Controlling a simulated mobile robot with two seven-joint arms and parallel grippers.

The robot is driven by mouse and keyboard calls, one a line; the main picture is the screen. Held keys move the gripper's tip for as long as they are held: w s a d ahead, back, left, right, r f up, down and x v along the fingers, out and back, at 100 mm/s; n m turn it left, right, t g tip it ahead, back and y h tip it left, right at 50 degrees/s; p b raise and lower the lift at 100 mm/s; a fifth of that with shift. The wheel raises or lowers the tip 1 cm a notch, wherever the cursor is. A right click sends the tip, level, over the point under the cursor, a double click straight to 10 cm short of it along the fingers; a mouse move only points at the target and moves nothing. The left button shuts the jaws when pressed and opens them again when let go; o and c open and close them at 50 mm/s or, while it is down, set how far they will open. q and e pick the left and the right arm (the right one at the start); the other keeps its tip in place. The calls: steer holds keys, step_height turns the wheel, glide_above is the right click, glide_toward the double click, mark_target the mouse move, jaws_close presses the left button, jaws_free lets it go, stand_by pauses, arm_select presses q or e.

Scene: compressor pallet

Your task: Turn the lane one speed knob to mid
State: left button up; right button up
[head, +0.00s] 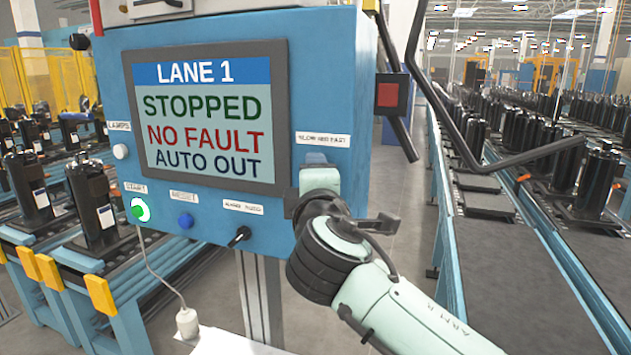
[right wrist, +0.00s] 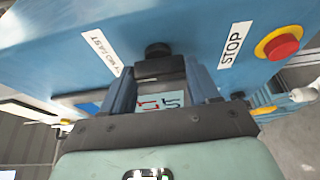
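The lane one control panel (head: 250,40) is a blue box. Its screen (head: 208,115) reads LANE 1, STOPPED, NO FAULT, AUTO OUT. A slow-mid-fast label (head: 323,140) is at its right side. My right gripper (head: 320,180) is at the panel face just below this label and hides the knob there. In the right wrist view a round black knob (right wrist: 157,50) shows between and slightly beyond the two fingers of my right gripper (right wrist: 162,80). The fingers are spread, with visible gaps beside the knob. The knob's setting cannot be read. My left gripper is not in view.
A green start button (head: 140,209), a blue reset button (head: 186,221) and a black selector (head: 240,236) line the panel's lower edge. A red stop button (right wrist: 280,46) is near the gripper. Conveyors with black compressors (head: 597,180) stand on both sides.

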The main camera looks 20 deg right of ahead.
steer(key=o, duration=0.4)
steer(key=shift+c, duration=0.2)
steer(key=shift+s, duration=0.1)
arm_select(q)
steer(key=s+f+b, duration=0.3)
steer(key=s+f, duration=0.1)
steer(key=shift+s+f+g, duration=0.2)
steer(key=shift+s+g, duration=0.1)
arm_select(e)
steer(key=v, duration=1.3)
